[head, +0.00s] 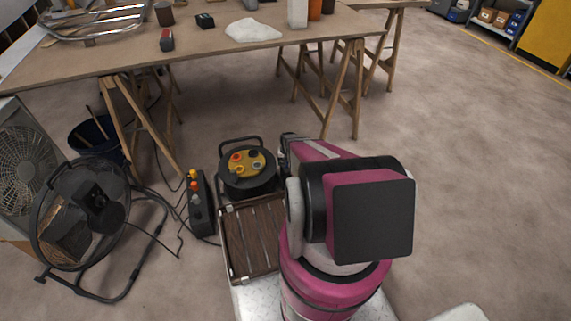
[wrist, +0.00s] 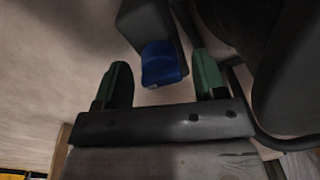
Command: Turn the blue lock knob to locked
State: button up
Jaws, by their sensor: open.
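The blue lock knob (wrist: 163,64) shows in the wrist view, at the end of a dark grey housing (wrist: 146,20). My gripper (wrist: 162,78) is open, with one green-padded finger to the left of the knob and one to the right. The knob appears between the fingertips, with a visible gap on both sides. I cannot tell how far it is in depth or whether it reads locked. In the head view I cannot make out the blue knob, and my magenta arm covers the area around my gripper's fingers.
In the head view a black cable reel (head: 247,184) with a yellow face stands beside a brown slatted crate (head: 237,246). A trestle table (head: 200,48) stands behind. Floor at right is clear.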

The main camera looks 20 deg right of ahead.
jog(key=shift+f, duration=0.25)
jog(key=c, duration=0.9)
jog(key=shift+m, duration=0.3)
jog(key=m, duration=0.3)
jog(key=shift+s, duration=0.1)
jog(key=shift+m, duration=1.8)
jog(key=shift+s, duration=0.1)
jog(key=shift+d, duration=0.1)
